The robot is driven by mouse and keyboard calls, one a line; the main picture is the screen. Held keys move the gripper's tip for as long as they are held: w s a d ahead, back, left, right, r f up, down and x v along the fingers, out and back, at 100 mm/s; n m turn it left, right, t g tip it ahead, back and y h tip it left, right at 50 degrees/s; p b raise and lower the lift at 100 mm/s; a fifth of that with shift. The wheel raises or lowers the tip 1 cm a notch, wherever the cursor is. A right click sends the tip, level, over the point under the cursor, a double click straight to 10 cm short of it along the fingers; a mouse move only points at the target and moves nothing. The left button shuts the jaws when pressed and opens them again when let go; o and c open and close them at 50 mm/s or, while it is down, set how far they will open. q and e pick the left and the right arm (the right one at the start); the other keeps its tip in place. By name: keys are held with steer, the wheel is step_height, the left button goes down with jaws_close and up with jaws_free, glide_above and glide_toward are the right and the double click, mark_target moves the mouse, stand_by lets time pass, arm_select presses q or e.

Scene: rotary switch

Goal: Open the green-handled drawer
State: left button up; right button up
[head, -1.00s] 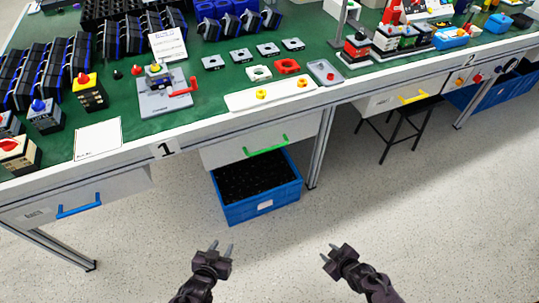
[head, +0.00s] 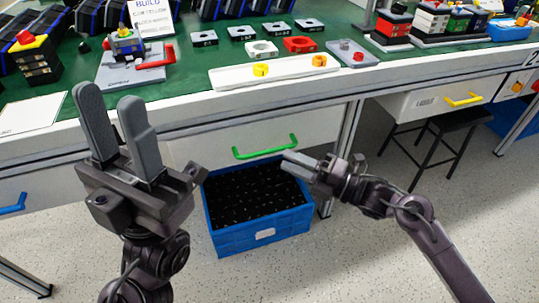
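The green handle (head: 265,147) is a curved bar on the front of a white drawer (head: 203,148) under the green-topped workbench. The drawer looks shut. My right gripper (head: 292,163) is just below the handle's right end, pointing left. Its fingers look close together, but I cannot tell whether they are open or shut, or whether they touch the handle. My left gripper (head: 115,115) is large in the left foreground, fingers up and apart, with nothing between them. It covers part of the bench edge left of the drawer.
A blue crate (head: 265,238) with dark contents stands on the floor under the drawer. A bench leg (head: 347,135) is to the right. A blue handle (head: 12,205) and a yellow handle (head: 464,100) are on other drawers. A black stool (head: 452,127) stands at right.

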mark_target(268, 150)
steer(key=b+x, duration=0.1)
steer(key=x, duration=0.5)
steer(key=shift+w+a, duration=0.15)
steer(key=shift+a, duration=0.15)
jaws_close()
